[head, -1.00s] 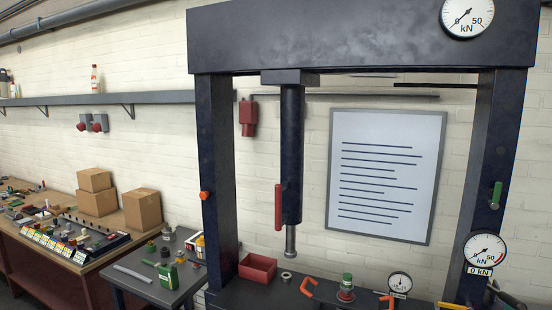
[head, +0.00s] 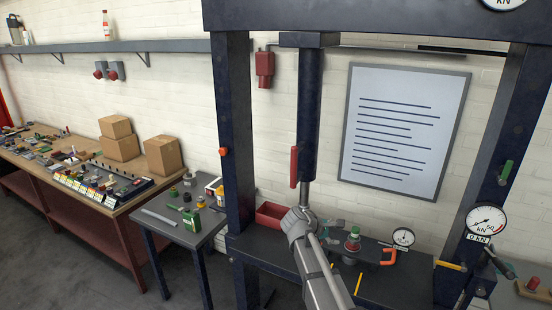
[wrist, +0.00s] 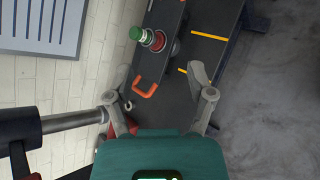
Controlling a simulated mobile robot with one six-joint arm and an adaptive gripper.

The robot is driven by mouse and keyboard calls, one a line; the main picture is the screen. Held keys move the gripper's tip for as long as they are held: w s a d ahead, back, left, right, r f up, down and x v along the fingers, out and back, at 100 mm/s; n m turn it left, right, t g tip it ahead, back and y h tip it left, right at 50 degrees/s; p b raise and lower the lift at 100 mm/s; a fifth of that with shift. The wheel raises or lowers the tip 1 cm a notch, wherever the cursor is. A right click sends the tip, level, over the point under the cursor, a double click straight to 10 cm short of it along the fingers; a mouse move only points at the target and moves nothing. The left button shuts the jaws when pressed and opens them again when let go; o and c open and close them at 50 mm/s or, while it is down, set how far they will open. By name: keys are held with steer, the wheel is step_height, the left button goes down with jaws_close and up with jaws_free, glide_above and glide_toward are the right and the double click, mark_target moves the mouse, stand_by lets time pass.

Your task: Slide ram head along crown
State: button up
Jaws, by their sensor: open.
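The press crown (head: 400,22) is a dark blue beam across the top of the frame in the head view. The ram head (head: 312,110) hangs upright from it, left of centre, as a dark cylinder with a red handle (head: 294,167) and a silver rod below. In the wrist view the ram's silver rod (wrist: 72,120) lies at the left, its tip close to the left finger. My gripper (wrist: 160,82) is open and empty, its fingers spread.
The press bed (head: 375,290) carries a fixture with a green-topped part (head: 353,240), an orange handle (head: 388,257) and a small gauge (head: 403,237). A red bin (head: 270,215) stands behind my wrist. Press columns (head: 238,140) and (head: 495,150) bound the opening. A side table (head: 180,235) stands left.

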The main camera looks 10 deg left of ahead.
steer(key=w+a+r+n+t+h+p, duration=0.1)
steer(key=w+a+r+n+t+p, duration=0.4)
steer(key=a+r, duration=0.5)
steer(key=n+t+p, duration=0.1)
steer(key=n+t, duration=0.2)
steer(key=n, duration=0.5)
glide_toward(292, 161)
steer(key=w, duration=0.2)
steer(key=shift+d+f+m+h, duration=0.25)
steer(key=shift+d+m+h, duration=0.05)
steer(key=shift+d, duration=0.1)
steer(key=shift+d, duration=0.1)
steer(key=shift+x, duration=4.5)
